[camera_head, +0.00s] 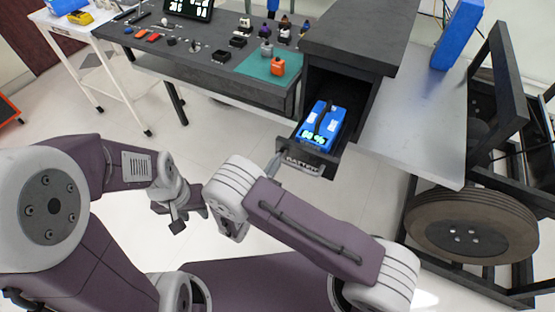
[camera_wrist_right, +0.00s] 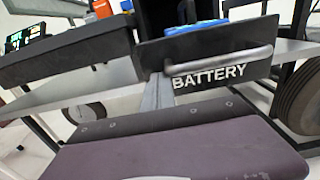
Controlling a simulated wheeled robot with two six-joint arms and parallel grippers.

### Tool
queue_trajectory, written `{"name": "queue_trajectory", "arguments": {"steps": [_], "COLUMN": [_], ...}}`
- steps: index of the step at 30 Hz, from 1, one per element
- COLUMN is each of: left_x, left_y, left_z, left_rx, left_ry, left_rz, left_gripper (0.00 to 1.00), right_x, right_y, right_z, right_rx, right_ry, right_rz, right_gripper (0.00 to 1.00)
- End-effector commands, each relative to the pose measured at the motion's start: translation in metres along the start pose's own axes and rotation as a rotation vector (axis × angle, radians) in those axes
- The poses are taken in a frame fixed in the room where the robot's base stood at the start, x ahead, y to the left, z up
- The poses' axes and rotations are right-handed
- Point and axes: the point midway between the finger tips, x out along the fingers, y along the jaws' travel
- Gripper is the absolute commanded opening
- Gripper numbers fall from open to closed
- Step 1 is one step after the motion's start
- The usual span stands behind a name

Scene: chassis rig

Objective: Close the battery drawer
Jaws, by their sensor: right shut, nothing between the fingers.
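The battery drawer (camera_head: 313,161) is pulled out of the dark cabinet (camera_head: 362,35). A blue battery (camera_head: 322,125) with a lit display lies in it. The drawer's dark front (camera_wrist_right: 220,62) with a metal handle (camera_wrist_right: 225,60) and the word BATTERY faces my right wrist view. My right gripper (camera_head: 275,162) is shut and empty, with its tip close to the drawer front's left end. In the wrist view the shut fingers (camera_wrist_right: 157,90) overlap the front's lower left part; contact is unclear. My left gripper (camera_head: 177,213) hangs over the floor at left, away from the drawer.
A dark workbench (camera_head: 215,55) with a green mat (camera_head: 262,68) and small parts stands left of the drawer. A grey top (camera_head: 405,125) and a wheeled chassis frame with a tyre (camera_head: 472,228) are at right. The floor before the drawer is clear apart from my arms.

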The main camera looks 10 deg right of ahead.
Motion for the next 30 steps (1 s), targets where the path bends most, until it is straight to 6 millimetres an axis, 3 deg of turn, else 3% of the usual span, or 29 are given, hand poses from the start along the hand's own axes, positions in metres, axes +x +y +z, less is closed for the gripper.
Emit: {"name": "queue_trajectory", "arguments": {"steps": [8, 24, 30], "left_x": [-0.001, 0.016, 0.028], "left_y": [0.0, 0.0, -0.001], "left_z": [0.0, 0.002, 0.003], "left_rx": [0.0, 0.0, 0.0], "left_ry": [0.0, 0.0, 0.0], "left_rz": [0.0, 0.0, 0.0], "left_gripper": [0.36, 0.36, 0.36], "right_x": [0.023, 0.157, 0.197], "right_y": [-0.001, -0.002, -0.001], "right_z": [0.0, -0.003, -0.002], "right_rx": [0.0, 0.003, 0.003], "right_ry": [0.0, -0.002, -0.003], "right_rz": [-0.005, -0.006, -0.003], "right_gripper": [0.0, 0.0, 0.0]}}
